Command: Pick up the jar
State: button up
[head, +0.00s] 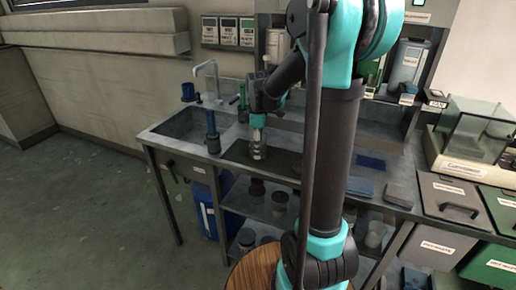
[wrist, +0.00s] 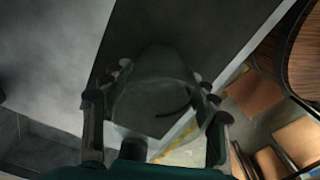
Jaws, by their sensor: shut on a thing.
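The jar (head: 257,152) is a small greyish, see-through vessel at the dark mat (head: 238,153) on the bench, right of the sink. In the wrist view the jar (wrist: 155,103) fills the space between the fingers, dim and glassy. My gripper (head: 258,136) comes down on it from above and is shut on it. In the wrist view both fingers of my gripper (wrist: 163,82) lie along its sides. I cannot tell whether its base touches the mat.
The sink (head: 185,125) with a tap and a blue-handled brush (head: 212,132) lie left of the jar. Blue cloths or pads (head: 370,162) lie to the right. A glass-sided balance (head: 474,135) and lidded bins (head: 450,195) stand further right. Shelves below hold several jars.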

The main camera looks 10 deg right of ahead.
jog(key=shift+c, duration=1.1)
jog(key=shift+r, duration=0.15)
